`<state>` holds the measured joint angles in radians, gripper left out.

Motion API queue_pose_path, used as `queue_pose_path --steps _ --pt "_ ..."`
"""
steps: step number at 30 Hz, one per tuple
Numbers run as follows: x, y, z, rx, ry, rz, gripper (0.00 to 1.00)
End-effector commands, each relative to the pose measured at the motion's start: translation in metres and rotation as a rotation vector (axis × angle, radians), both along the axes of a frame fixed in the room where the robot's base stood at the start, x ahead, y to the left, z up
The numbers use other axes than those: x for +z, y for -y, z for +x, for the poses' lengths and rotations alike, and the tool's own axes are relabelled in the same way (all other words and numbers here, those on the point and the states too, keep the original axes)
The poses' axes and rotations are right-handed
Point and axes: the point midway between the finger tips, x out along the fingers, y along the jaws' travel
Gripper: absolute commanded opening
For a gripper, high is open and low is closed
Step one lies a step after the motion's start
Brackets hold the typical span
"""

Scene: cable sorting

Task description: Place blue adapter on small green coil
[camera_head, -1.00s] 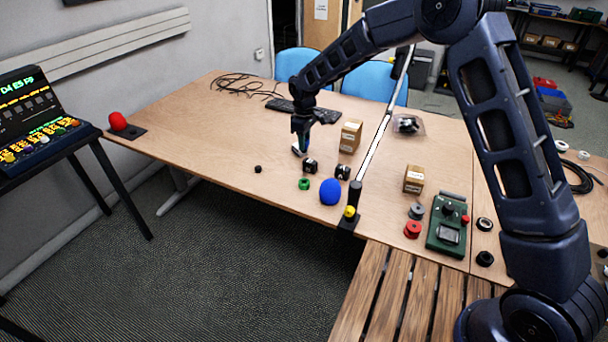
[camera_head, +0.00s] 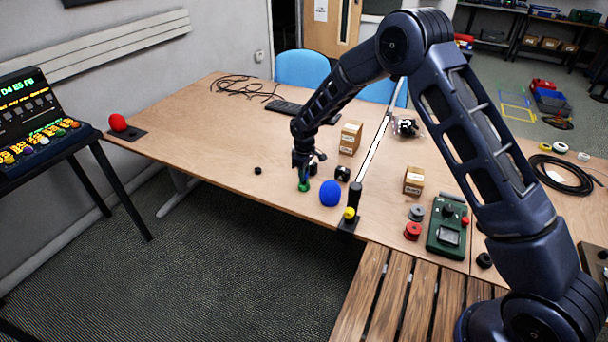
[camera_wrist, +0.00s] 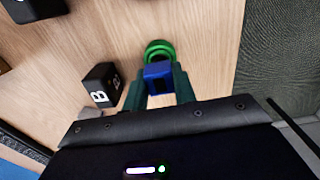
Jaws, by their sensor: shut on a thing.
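The small green coil (camera_wrist: 159,50) lies on the wooden table. In the head view the green coil (camera_head: 304,187) shows just below my gripper (camera_head: 303,173). In the wrist view my gripper (camera_wrist: 159,85) is shut on the blue adapter (camera_wrist: 158,76), held between its two green-grey fingers. The adapter overlaps the near part of the coil in this view. I cannot tell whether it touches the coil or is just above it. The adapter is hidden or too small to make out in the head view.
A black lettered cube (camera_wrist: 101,85) stands beside my gripper. A cardboard box (camera_head: 350,138) stands farther back. Table to the left is mostly clear.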

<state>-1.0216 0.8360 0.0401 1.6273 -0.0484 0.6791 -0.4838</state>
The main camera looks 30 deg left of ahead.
Motion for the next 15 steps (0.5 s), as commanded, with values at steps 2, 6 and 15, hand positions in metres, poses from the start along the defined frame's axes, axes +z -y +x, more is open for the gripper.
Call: queue_pose_path --steps 2,6,15 --pt "-0.0051 0.0 0.0 0.0 0.0 0.0 0.04" --pt "-0.0049 -0.0001 0.0001 0.0 0.0 0.0 0.04" --pt "-0.0074 -0.0001 0.0 0.0 0.0 0.0 0.42"
